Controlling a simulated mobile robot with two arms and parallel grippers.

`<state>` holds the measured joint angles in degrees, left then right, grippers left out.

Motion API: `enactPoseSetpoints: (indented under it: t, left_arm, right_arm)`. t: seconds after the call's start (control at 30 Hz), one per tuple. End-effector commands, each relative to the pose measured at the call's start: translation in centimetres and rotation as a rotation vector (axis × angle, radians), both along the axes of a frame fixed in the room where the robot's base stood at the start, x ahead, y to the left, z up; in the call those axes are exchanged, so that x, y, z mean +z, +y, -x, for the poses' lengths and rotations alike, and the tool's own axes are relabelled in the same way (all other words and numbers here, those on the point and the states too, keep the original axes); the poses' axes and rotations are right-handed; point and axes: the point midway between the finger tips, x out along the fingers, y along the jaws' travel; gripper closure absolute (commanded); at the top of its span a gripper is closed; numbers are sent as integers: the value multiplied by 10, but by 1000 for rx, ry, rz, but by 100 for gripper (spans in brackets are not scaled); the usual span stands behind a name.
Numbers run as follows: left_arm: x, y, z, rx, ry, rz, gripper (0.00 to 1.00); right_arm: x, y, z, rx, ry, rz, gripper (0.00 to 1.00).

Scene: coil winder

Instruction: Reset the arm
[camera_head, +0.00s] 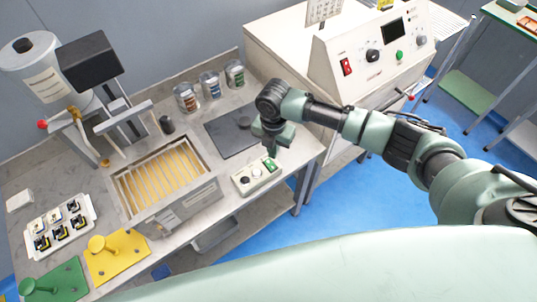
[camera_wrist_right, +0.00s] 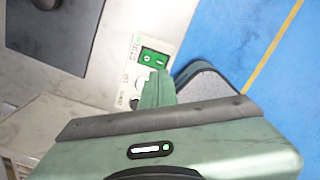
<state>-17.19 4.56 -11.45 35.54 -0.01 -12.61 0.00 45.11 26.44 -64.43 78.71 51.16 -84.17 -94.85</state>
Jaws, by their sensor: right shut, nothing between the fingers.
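My right arm comes in from the right of the head view, and its gripper (camera_head: 271,148) points down just above the small control box (camera_head: 246,184) at the table's front right corner. In the right wrist view the green switch (camera_wrist_right: 150,57) shows just beyond the gripper (camera_wrist_right: 160,88), which is shut and empty. The gripper hides part of the box there. I cannot tell whether its tip touches the box. My left gripper is not in view.
A heated tank (camera_head: 168,205) with yellow bars stands mid-table. Several cans (camera_head: 211,85) and a dark mat (camera_head: 232,130) lie behind the box. A white tray (camera_head: 62,227), a yellow stand (camera_head: 117,258) and a green stand (camera_head: 55,283) are at left. A test cabinet (camera_head: 365,60) stands behind my arm.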

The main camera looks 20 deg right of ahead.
Motion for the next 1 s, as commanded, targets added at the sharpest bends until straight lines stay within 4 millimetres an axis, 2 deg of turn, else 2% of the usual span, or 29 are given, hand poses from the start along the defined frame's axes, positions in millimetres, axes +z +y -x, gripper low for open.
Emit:
enactPoseSetpoints:
  t: [0.27, 0.37, 0.47, 0.6, 0.67, 0.77, 0.9, 1.0]
  left_arm:
    - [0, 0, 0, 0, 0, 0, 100]
    - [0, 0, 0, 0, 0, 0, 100]
    - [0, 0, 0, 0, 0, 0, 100]
    - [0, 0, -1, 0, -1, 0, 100]
    - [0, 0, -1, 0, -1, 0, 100]
    - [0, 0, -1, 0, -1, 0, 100]
    - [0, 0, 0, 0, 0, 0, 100]
    - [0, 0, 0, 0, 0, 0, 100]
  right_arm:
    - [-1, 2, 1, -2, 0, -3, 100]
    - [-6, 17, 15, -33, 3, -30, 100]
    - [-13, 49, 46, -137, 6, -95, 100]
    - [-8, 96, 98, -445, 8, -236, 100]
    - [-2, 104, 117, -623, 11, -291, 100]
    - [11, 101, 142, -951, 17, -364, 100]
    - [25, 71, 167, -1349, 12, -405, 100]
    - [31, 47, 181, -1563, -3, -410, 100]
